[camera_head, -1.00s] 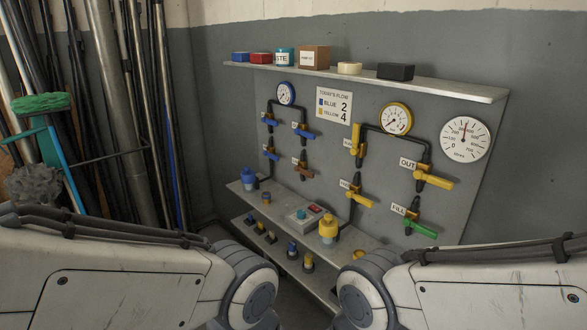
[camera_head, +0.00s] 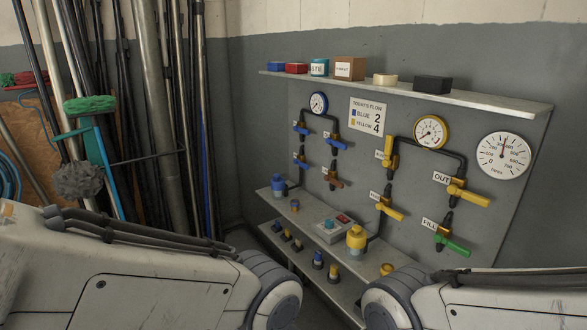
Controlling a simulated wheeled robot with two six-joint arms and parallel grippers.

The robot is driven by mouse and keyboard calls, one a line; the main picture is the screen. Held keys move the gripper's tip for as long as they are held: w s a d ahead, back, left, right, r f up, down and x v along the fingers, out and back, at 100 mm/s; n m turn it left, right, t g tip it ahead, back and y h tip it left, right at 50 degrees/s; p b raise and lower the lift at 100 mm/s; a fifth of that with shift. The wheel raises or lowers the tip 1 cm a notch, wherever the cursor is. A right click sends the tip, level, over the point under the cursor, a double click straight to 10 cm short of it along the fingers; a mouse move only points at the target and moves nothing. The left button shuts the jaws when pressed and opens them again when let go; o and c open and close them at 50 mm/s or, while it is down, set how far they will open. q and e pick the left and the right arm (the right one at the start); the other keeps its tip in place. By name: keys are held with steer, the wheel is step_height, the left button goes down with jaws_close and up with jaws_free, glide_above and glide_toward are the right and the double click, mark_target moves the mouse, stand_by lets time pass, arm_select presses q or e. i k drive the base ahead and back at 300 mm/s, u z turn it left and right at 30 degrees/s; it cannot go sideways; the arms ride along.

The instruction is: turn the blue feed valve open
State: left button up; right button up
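The blue circuit is on the left of the grey wall panel, below a small blue-rimmed gauge (camera_head: 319,103). It has an upper left blue-handled valve (camera_head: 301,129), a lower left blue-handled valve (camera_head: 300,161), an upper right blue-handled valve (camera_head: 340,143) and a red-brown-handled valve (camera_head: 334,181). Their small labels are too small to read, so I cannot tell which one is the feed valve. The blue handles lie slanted, close to horizontal. My two arms show only as white links at the bottom. Both grippers are out of view.
The yellow circuit, with a yellow-rimmed gauge (camera_head: 430,132), is to the right. A flow sign (camera_head: 368,116) reads blue 2, yellow 4. The top shelf (camera_head: 500,103) bears small boxes. Lower shelves with bottles jut out below the valves. Poles and brushes (camera_head: 90,104) stand at the left.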

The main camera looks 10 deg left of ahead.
mark_target(306, 167)
steer(key=z, duration=0.05)
steer(key=k, duration=0.4)
steer(key=u, duration=1.15)
steer(key=i, duration=1.8)
steer(key=z, duration=0.8)
steer(key=i, duration=0.65)
steer(key=z, duration=0.95)
steer(key=i, duration=0.25)
steer(key=z, duration=0.25)
